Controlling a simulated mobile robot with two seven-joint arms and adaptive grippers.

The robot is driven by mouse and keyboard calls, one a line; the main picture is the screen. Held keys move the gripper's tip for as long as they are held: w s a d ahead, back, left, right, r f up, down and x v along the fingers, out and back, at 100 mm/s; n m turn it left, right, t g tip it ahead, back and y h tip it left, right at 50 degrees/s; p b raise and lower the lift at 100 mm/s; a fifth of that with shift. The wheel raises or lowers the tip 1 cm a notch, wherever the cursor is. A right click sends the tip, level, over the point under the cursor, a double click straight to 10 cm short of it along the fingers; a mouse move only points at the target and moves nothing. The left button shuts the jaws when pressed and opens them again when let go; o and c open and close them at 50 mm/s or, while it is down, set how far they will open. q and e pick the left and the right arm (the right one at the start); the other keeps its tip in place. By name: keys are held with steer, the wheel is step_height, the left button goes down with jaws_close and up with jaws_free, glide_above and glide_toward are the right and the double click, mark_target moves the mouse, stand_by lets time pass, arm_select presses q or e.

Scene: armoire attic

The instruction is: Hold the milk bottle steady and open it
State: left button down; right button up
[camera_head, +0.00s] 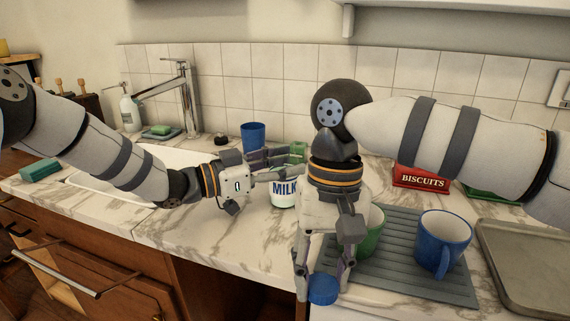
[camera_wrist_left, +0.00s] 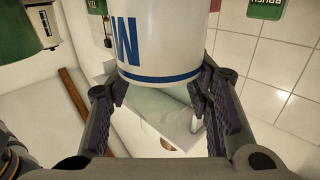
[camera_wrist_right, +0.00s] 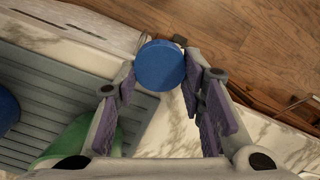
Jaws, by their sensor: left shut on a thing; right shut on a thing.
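The milk bottle (camera_head: 284,187), white with blue MILK lettering, is upright at the middle of the counter. My left gripper (camera_head: 287,165) is shut on it from the left; its white body with a blue band also shows between the fingers in the left wrist view (camera_wrist_left: 165,45). My right gripper (camera_head: 322,275) points down near the counter's front edge, shut on a round blue cap (camera_head: 323,290). The cap is apart from the bottle and also shows between the fingertips in the right wrist view (camera_wrist_right: 160,65).
A green mug (camera_head: 371,238), partly hidden by my right gripper, and a blue mug (camera_head: 437,240) stand on a grey drying mat (camera_head: 405,283). A metal tray (camera_head: 525,262) lies at right.

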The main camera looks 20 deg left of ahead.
arm_select(q)
steer(key=c, duration=0.8)
jaws_free()
